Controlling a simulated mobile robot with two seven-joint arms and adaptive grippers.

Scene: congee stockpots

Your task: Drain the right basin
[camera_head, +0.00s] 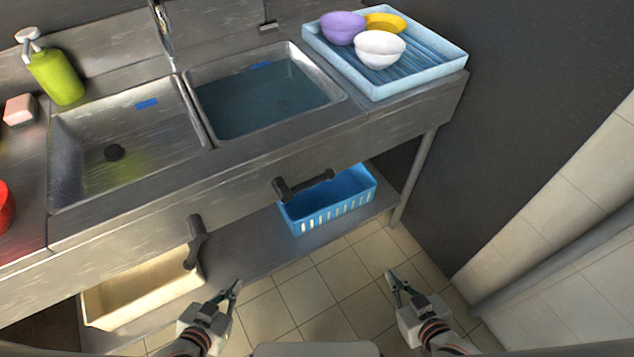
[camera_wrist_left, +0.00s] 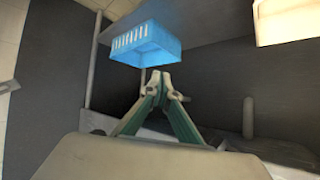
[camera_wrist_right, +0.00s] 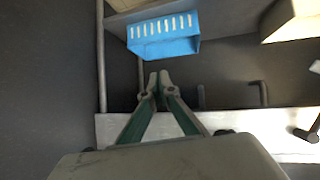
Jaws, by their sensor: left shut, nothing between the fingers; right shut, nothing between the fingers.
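The right basin (camera_head: 265,93) holds blue-grey water; its bottom and drain are hidden under it. A dark lever handle (camera_head: 303,185) sits on the sink front below this basin, with its bar pointing right. A second dark handle (camera_head: 195,242), below the left basin, hangs downward. My left gripper (camera_head: 236,285) is shut and empty, low over the floor in front of the sink, apart from both handles. My right gripper (camera_head: 390,274) is shut and empty, lower than the right handle and to its right. Both grippers also show shut in their wrist views (camera_wrist_left: 160,78) (camera_wrist_right: 159,77).
The left basin (camera_head: 130,160) looks empty, with a dark drain. A blue basket (camera_head: 330,205) and a cream bin (camera_head: 140,295) sit on the lower shelf. A rack (camera_head: 440,63) with bowls stands right of the basins. A sink leg (camera_head: 412,180) and wall bound the right side.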

